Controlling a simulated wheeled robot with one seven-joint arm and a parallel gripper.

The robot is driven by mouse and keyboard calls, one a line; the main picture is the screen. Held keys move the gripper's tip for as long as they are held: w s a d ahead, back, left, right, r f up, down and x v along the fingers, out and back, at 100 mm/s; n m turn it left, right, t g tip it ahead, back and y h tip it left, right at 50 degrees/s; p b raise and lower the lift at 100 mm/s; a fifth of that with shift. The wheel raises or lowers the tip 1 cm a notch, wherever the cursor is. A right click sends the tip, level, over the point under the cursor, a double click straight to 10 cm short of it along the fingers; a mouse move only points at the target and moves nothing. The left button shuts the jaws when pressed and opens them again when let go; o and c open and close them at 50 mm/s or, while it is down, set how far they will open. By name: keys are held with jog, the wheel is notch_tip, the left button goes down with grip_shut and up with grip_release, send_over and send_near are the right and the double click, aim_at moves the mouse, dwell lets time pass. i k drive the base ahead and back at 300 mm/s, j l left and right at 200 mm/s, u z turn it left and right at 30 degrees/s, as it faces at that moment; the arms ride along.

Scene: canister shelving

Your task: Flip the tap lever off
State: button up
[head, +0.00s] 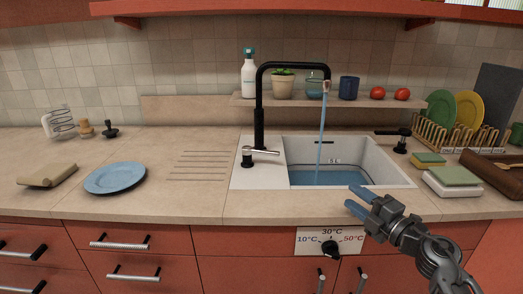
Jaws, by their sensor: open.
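The black tap (259,110) rises behind the left side of the white sink (400,174), and its spout bends over the basin. A stream of water (322,125) runs from the spout into the basin, where blue water (330,178) stands. The silver tap lever (265,151) is low on the tap, pointing right. My gripper (354,197) is open and empty at the sink's front edge, to the right of and nearer than the lever, well apart from it. Its blue-tipped fingers point left.
A temperature dial (330,248) is on the cabinet front below the sink. A blue plate (115,178) lies on the left counter. Sponges (453,176) and a dish rack with plates (440,110) stand at right. A shelf (300,102) with a bottle and pots runs behind the tap.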

aim_at(246, 149)
jog(key=i+j, duration=0.3)
jog(key=j, duration=0.2)
jog(key=i+j, duration=0.35)
jog(key=j, duration=0.1)
